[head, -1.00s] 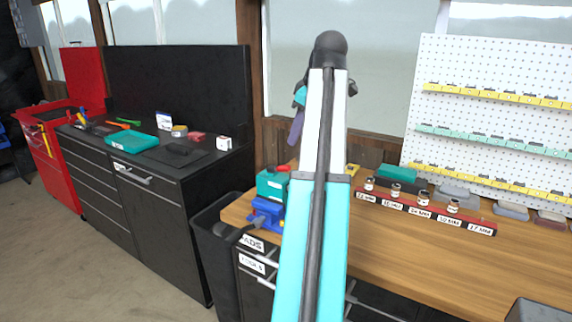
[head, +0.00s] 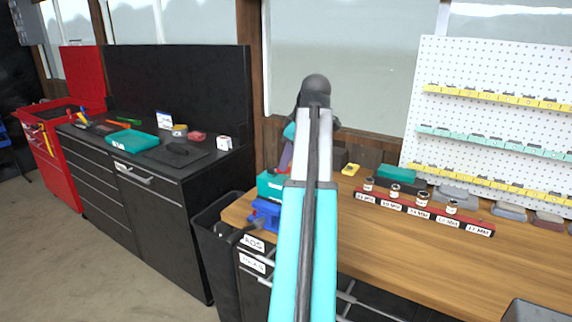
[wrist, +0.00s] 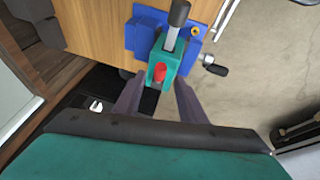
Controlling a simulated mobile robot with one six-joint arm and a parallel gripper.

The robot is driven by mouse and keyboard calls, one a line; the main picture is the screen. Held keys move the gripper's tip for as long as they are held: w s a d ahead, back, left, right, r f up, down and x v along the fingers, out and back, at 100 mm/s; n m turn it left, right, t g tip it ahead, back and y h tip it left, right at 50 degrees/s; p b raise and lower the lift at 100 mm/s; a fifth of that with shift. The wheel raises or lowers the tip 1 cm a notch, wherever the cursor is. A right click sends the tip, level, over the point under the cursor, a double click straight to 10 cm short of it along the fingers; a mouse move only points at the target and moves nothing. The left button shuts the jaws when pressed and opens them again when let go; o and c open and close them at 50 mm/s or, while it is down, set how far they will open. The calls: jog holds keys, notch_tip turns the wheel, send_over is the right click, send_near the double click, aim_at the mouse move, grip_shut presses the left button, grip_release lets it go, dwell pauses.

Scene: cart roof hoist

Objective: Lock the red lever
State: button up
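The red lever (wrist: 160,73) is a short red peg in a slot of a teal block (wrist: 166,62). The block also shows at the bench's left end in the head view (head: 269,184), where the red lever is hidden. A grey rod with a black grip (wrist: 179,14) rises from the block. A blue vise (wrist: 146,36) lies around and behind the block, and also shows in the head view (head: 263,213). My gripper (wrist: 158,84) is open and empty, its two purple fingers to either side of the block's near end. I cannot tell whether they touch it.
The wooden workbench (head: 400,245) carries a red socket rack (head: 425,212) to the right. A black bin (head: 212,245) stands left of the bench. A black cabinet (head: 165,215) is farther left. Open floor (wrist: 255,70) shows beyond the vise in the wrist view.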

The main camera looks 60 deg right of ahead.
jog(key=shift+p+x, duration=0.3)
jog(key=shift+x, duration=1.55)
grip_shut()
